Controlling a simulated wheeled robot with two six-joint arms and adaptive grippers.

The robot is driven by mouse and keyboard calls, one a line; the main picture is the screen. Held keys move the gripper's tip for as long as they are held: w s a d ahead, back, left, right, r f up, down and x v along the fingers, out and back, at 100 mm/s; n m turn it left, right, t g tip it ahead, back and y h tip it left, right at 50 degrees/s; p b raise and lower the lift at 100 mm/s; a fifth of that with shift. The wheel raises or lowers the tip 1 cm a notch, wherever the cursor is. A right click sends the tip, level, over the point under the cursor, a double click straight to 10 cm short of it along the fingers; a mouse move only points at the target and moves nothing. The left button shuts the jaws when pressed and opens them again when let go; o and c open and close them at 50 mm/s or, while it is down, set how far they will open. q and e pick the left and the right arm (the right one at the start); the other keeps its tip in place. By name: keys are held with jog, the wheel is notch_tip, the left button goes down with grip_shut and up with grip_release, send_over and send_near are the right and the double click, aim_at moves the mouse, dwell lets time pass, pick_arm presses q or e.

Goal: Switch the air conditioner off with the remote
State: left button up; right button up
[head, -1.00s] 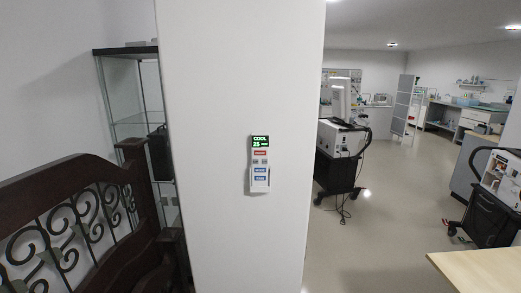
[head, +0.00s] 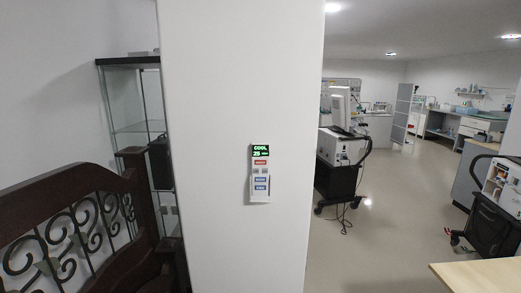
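The remote (head: 260,175) is a small white panel upright on the front of a white pillar. Its green-on-dark display reads COOL and 25. Below the display are a red button (head: 260,162), small grey buttons and blue buttons (head: 260,184). A pale holder seems to sit around its lower end. The air conditioner is not in view. Neither of my grippers is in view.
The white pillar (head: 225,90) fills the middle. A dark wooden bench with scrolled metalwork (head: 70,215) and a glass cabinet (head: 130,95) stand at left. A wheeled machine (head: 340,165) stands right of the pillar. A pale tabletop (head: 485,275) is at lower right. Floor between is clear.

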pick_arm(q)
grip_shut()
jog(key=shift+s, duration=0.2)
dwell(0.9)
